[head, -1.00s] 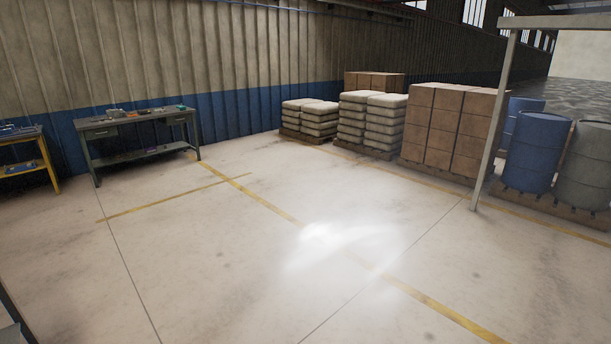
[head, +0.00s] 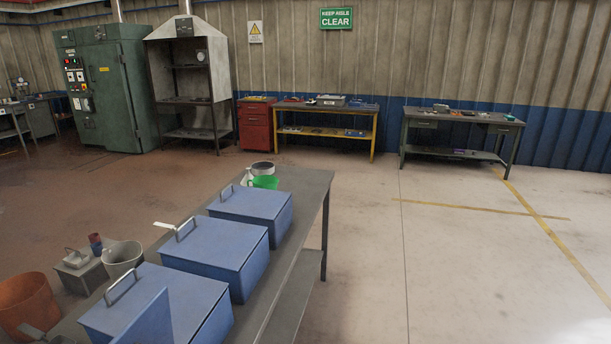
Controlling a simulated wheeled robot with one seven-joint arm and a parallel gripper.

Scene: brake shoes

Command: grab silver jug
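A silver-grey round vessel with a dark opening (head: 262,168) stands at the far end of the near grey table, behind a green container (head: 266,182). A pale handle-like or spout-like part shows at its left, but I cannot tell for sure that it is the silver jug. A light grey open vessel (head: 121,260) stands at the left, beside the blue boxes; it looks like a pail or a jug. My gripper is not in view.
Blue lidded boxes with metal handles (head: 214,258) fill much of the near table (head: 305,190). An orange bucket (head: 28,303) is at the lower left. A green cabinet, a hood, a red drawer unit and benches line the wall. Floor right of the table is clear (head: 370,270).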

